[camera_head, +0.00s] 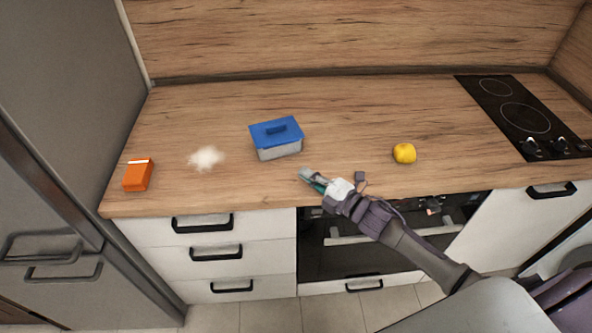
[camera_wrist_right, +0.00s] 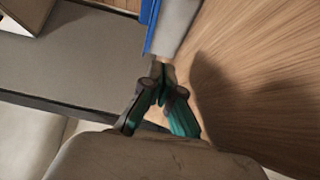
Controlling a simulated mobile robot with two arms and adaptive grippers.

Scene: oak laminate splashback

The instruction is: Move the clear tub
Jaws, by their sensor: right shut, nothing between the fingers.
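The clear tub (camera_head: 280,149) with a blue lid (camera_head: 275,131) stands upright on the wooden counter, left of centre in the head view. Part of the tub (camera_wrist_right: 174,27) and the blue edge of its lid (camera_wrist_right: 151,22) show at the top of the right wrist view. My right gripper (camera_head: 305,175) is in front of the tub and to its right, near the counter's front edge. Its green fingers (camera_wrist_right: 163,75) are shut and empty, apart from the tub. My left gripper is not in view.
An orange box (camera_head: 138,175) stands at the counter's left end, with a white fuzzy patch (camera_head: 206,158) between it and the tub. A yellow fruit (camera_head: 404,153) lies to the right. A black hob (camera_head: 524,117) is at the far right. The counter behind the tub is clear.

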